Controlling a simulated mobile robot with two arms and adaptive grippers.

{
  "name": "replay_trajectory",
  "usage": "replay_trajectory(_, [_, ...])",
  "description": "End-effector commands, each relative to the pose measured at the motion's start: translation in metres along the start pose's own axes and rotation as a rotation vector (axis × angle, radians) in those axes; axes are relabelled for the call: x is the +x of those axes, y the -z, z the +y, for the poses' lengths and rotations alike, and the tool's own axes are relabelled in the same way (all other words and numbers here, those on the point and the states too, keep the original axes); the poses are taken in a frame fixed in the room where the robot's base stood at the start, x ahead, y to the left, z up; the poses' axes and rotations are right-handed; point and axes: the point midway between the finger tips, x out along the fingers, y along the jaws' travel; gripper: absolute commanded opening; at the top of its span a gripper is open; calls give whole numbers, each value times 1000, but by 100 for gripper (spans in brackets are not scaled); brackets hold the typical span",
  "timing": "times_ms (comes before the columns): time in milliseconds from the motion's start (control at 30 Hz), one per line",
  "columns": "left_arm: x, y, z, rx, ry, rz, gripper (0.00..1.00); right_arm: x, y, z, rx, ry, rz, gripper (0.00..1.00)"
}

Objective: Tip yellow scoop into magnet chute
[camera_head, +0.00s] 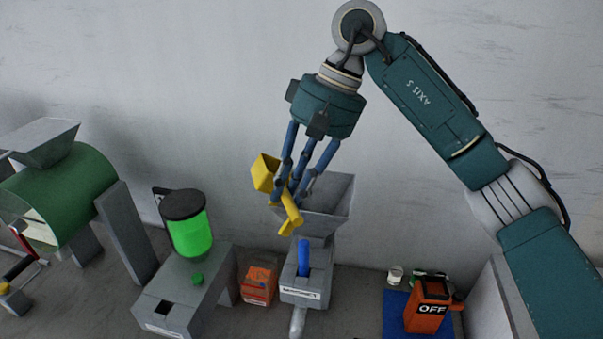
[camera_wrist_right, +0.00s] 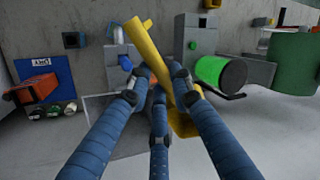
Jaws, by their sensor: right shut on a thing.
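The yellow scoop (camera_head: 264,174) is held by my right gripper (camera_head: 287,188), whose blue fingers are shut around its handle. Its box-shaped bowl is at the upper left of the fingers and its handle slants down to the right. The magnet chute (camera_head: 336,195) is a grey flared hopper on a grey machine; the scoop's handle end overlaps its left side in the head view. I cannot see inside the bowl. In the right wrist view the scoop (camera_wrist_right: 150,48) crosses the fingers (camera_wrist_right: 155,90), which partly hide it. My left gripper is not in view.
The grey machine carries a blue lever (camera_head: 303,257) and a label (camera_head: 300,292). To its left are an orange container (camera_head: 260,282) and a machine with a bright green cylinder (camera_head: 190,236). An orange OFF-labelled bin (camera_head: 428,305) stands on a blue mat (camera_head: 393,318) at the right.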

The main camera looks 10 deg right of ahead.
Motion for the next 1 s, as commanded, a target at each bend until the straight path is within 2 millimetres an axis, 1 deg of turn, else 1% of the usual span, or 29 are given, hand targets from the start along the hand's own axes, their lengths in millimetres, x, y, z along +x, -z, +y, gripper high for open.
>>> replay_trajectory(33, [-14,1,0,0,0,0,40,-6,0,-8,-4,-50,0,0])
replay_trajectory(100, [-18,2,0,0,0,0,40,-3,0,-9,-2,-99,-1,0])
replay_trajectory(300, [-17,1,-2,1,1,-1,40,3,0,-8,2,-135,-1,0])
replay_trajectory(467, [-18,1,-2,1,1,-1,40,2,0,-9,1,-135,-2,0])
replay_trajectory(567, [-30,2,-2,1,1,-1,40,-2,0,-18,-3,-174,-3,0])
replay_trajectory(667, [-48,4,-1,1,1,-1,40,-6,-1,-31,-8,-260,-2,0])
replay_trajectory(800, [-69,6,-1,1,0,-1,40,-5,0,-46,-7,-374,-2,0])
replay_trajectory(833, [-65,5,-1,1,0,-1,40,-1,0,-49,-9,-406,-3,0])
replay_trajectory(900, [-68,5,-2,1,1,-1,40,-1,0,-56,-7,-475,0,0])
replay_trajectory(1000, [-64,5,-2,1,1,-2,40,3,0,-64,-6,-545,-3,0])
